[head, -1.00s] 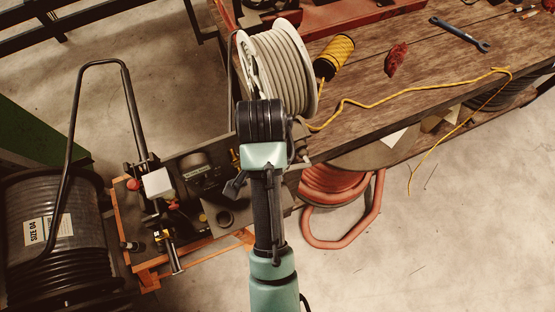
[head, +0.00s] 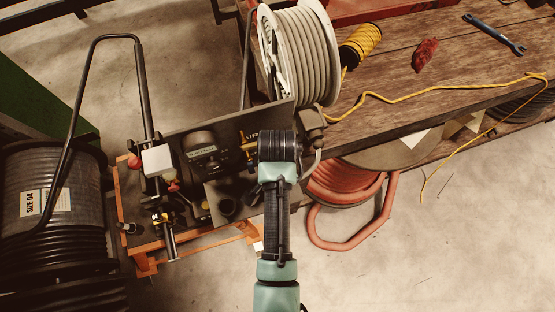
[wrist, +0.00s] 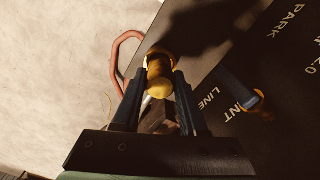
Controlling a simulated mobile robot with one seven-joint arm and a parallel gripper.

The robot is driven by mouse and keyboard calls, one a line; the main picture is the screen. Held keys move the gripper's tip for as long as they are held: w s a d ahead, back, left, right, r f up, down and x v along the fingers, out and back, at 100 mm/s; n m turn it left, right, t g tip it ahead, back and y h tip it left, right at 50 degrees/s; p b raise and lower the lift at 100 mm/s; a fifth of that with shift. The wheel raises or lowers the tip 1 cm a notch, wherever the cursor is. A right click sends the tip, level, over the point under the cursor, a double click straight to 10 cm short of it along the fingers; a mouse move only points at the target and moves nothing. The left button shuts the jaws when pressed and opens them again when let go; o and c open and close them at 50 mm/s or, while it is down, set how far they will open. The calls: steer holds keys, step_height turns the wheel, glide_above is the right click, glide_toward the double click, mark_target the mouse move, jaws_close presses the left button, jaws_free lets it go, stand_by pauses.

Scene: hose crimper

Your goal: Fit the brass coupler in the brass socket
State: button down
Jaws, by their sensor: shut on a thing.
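My gripper (wrist: 159,76) is shut on the brass coupler (wrist: 160,82), which sits between the two dark fingers in the wrist view. Behind the coupler's near end is a wider brass ring, and I cannot tell whether it belongs to the coupler. A dark panel (wrist: 225,60) with white lettering lies to the right. A dark blue piece with a brass ring (wrist: 258,100) is on the panel, right of my gripper and apart from it. I cannot tell whether it is the brass socket. In the head view my wrist hides the fingers and coupler; small brass parts (head: 248,143) show left of it.
A pale hose spool (head: 302,55) stands behind my wrist. The wooden bench (head: 400,85) is to the right, with a coiled red hose (head: 345,190) below its edge. A crimper with a white block (head: 157,160) and a large black hose reel (head: 60,220) are left.

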steer(key=shift+f, duration=0.6)
steer(key=shift+f, duration=0.2)
steer(key=shift+c, duration=2.2)
jaws_free()
step_height(320, 180, up, 11)
steer(key=shift+b, duration=0.35)
steer(key=shift+r+p, duration=0.75)
steer(key=shift+p, duration=0.05)
